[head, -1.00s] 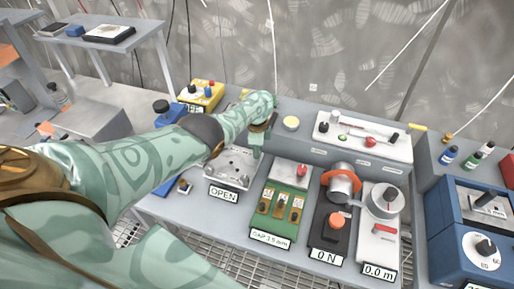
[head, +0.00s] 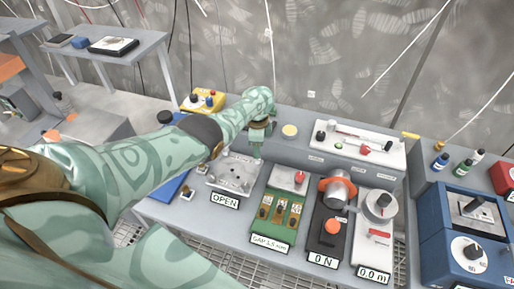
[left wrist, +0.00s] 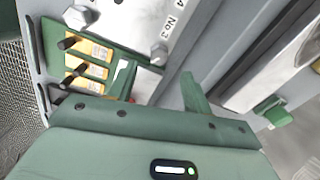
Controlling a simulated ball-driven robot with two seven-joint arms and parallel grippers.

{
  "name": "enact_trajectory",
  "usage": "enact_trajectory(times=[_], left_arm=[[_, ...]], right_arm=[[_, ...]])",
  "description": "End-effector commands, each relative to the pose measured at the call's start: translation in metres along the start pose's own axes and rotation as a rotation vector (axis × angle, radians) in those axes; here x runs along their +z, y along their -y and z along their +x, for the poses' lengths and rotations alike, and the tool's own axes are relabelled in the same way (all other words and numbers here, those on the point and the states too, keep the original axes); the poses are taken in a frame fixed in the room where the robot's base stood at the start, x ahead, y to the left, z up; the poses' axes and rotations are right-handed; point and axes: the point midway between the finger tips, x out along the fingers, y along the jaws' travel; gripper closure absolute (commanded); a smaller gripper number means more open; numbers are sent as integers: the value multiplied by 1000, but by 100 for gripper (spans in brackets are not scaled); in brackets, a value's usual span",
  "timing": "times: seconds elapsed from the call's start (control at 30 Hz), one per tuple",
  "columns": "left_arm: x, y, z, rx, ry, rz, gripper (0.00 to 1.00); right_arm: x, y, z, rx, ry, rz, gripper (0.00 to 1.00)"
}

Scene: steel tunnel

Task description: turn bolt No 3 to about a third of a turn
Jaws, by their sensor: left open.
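The grey steel plate (head: 232,173) with several bolts on it lies on the bench behind the sign OPEN (head: 225,200). My left gripper (head: 257,138) points down near the plate's far right corner in the head view. In the left wrist view the mark No 3 (left wrist: 173,21) is printed on the plate. A hex bolt head, bolt No 3 (left wrist: 160,50), shows just beside the mark. My left gripper (left wrist: 156,78) is open, its two green fingers apart, with the bolt beyond the fingertips and not between them. My right gripper is not in view.
A green fuse board (head: 279,222) with a GAP sign stands right of the plate, close to the gripper. Further right are a 0 N device (head: 326,243) and a white dial unit (head: 375,245). A raised back ledge (head: 290,143) runs behind. A yellow box (head: 203,102) stands at the back left.

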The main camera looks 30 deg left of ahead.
Motion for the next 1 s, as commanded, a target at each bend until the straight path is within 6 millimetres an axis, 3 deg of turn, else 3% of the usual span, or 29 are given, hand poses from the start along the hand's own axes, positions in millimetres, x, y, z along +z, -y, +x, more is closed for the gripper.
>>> enact_trajectory(times=[0.03, 0.1, 0.3, 0.4, 1.0], left_arm=[[-1, 0, -26, -3, -3, -1, 50], [-1, 0, -45, -3, -2, 0, 50], [-1, 0, -87, -2, -1, 1, 50], [-1, 0, -99, -2, -2, 0, 50], [-1, 0, -106, -1, -1, 0, 50]], right_arm=[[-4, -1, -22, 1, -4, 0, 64], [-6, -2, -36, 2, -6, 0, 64], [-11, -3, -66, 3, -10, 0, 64], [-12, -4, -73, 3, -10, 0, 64], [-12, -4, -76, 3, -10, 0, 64]])
